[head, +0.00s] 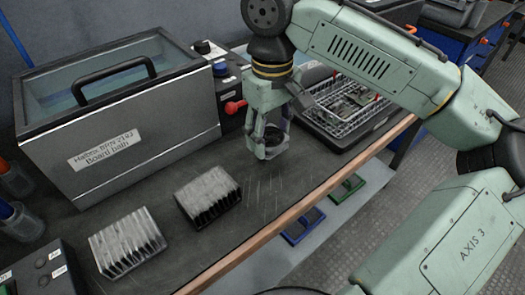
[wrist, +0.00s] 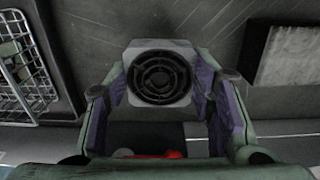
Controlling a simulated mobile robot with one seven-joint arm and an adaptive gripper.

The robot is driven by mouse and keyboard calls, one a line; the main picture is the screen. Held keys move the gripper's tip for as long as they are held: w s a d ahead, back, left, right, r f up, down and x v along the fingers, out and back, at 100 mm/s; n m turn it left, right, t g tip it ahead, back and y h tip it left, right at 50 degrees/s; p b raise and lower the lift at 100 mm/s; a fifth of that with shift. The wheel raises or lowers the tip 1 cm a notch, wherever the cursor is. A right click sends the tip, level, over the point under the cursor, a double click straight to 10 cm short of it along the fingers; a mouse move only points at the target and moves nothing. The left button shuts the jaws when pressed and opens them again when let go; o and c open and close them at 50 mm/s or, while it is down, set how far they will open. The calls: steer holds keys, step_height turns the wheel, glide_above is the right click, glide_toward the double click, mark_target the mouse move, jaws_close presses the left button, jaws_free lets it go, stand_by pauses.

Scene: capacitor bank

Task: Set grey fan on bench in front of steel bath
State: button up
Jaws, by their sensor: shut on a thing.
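My gripper (head: 270,143) is shut on the grey fan (wrist: 160,72), which sits between its fingertips. In the wrist view the fan's round black grille faces the camera. In the head view the fan (head: 276,137) is partly covered by the fingers. It is low over the bench (head: 262,195), right of the steel bath (head: 110,150); whether it touches the bench I cannot tell. The steel bath is a large box with a label on its front and a black-handled lid.
Two finned heat sinks (head: 208,196) (head: 127,242) lie on the bench in front of the bath. A wire basket (head: 350,108) in a black tray is right of my gripper. The bench's wooden front edge (head: 300,207) is nearby.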

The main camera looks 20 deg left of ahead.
mark_target(270, 149)
steer(key=shift+f, duration=2.05)
steer(key=o, duration=1.1)
steer(key=shift+f, duration=0.15)
steer(key=shift+o, duration=0.2)
step_height(270, 149, up, 12)
steer(key=shift+r+p, duration=0.2)
steer(key=shift+p, duration=0.2)
